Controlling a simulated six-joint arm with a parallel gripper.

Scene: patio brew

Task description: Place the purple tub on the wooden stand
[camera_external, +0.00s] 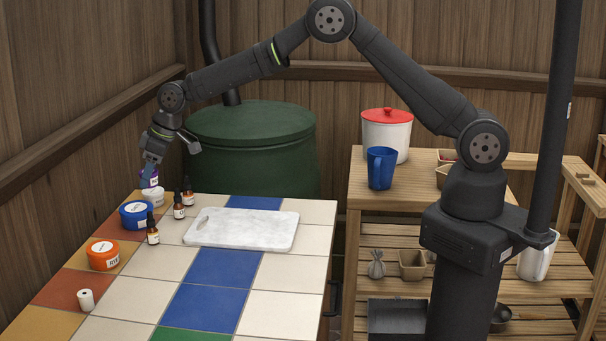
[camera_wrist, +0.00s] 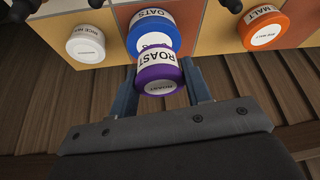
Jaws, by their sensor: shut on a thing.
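A white tub (camera_external: 154,197), a blue tub (camera_external: 137,215), an orange tub (camera_external: 102,255) and several dropper bottles (camera_external: 179,207) crowd the tiled table's left side. A marble board (camera_external: 243,229) lies mid-table. The bench top holds a blue mug (camera_external: 380,169) and a red-lidded pot (camera_external: 387,137). A green barrel (camera_external: 255,150) stands behind.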

